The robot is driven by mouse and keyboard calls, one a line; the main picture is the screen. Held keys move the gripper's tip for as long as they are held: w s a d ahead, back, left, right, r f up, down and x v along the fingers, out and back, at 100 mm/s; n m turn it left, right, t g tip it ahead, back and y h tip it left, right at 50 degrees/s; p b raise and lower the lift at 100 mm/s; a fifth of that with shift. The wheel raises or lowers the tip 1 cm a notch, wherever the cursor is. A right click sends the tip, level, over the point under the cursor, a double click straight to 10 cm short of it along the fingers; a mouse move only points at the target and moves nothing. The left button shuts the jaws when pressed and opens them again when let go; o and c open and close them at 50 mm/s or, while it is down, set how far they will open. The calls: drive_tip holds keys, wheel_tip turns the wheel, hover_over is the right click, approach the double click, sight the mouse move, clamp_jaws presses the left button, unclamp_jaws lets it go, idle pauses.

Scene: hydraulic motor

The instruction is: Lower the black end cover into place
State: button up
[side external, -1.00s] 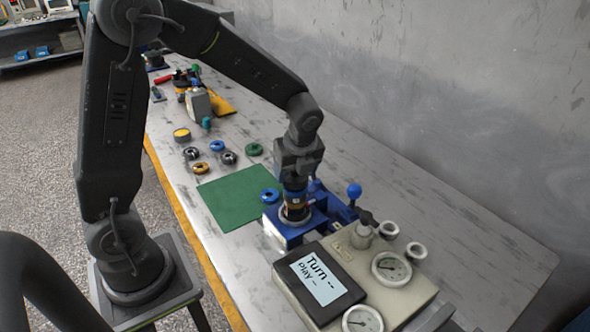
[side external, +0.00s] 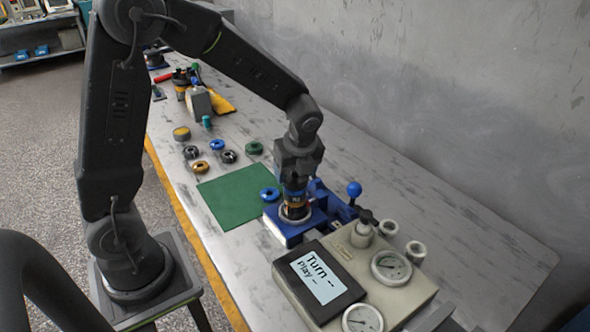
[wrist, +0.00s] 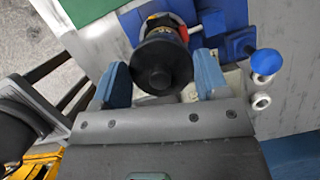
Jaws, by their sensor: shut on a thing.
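The black end cover (wrist: 158,62) shows in the wrist view as a dark round part with a raised centre. It lies between the two blue fingers of my gripper (wrist: 163,80), which is shut on it. In the side view my gripper (side external: 296,187) points down over the motor stack (side external: 293,208), which has an orange band and stands in the pale ring of the blue fixture (side external: 285,232). My fingers and the cover are small and dark there. I cannot tell whether the cover is fully seated on the stack.
A grey gauge box (side external: 395,290) with a display (side external: 320,277) stands close in front of the fixture. A blue ball-topped lever (side external: 354,190) rises behind it. A green mat (side external: 232,197) and several coloured rings lie to the left. The table is clear on the right.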

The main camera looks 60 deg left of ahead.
drive_tip(key=shift+f, duration=0.5)
idle(2.0)
drive_tip(key=o, duration=1.2)
drive_tip(key=shift+o, duration=0.2)
drive_tip(key=shift+r, duration=2.4)
drive_tip(key=s+d+r+n+t+h, duration=0.1)
drive_tip(key=s+d+r+n, duration=0.3)
drive_tip(key=s+n, duration=0.4)
drive_tip(key=s+d+r+n+t+h, duration=0.2)
drive_tip(key=s+r+n, duration=0.4)
drive_tip(key=s+n, duration=0.3)
drive_tip(key=d+n+t, duration=0.1)
drive_tip(key=d+n, duration=0.1)
drive_tip(key=n, duration=0.1)
drive_tip(key=shift+r+t, duration=0.15)
drive_tip(key=shift+t, duration=0.25)
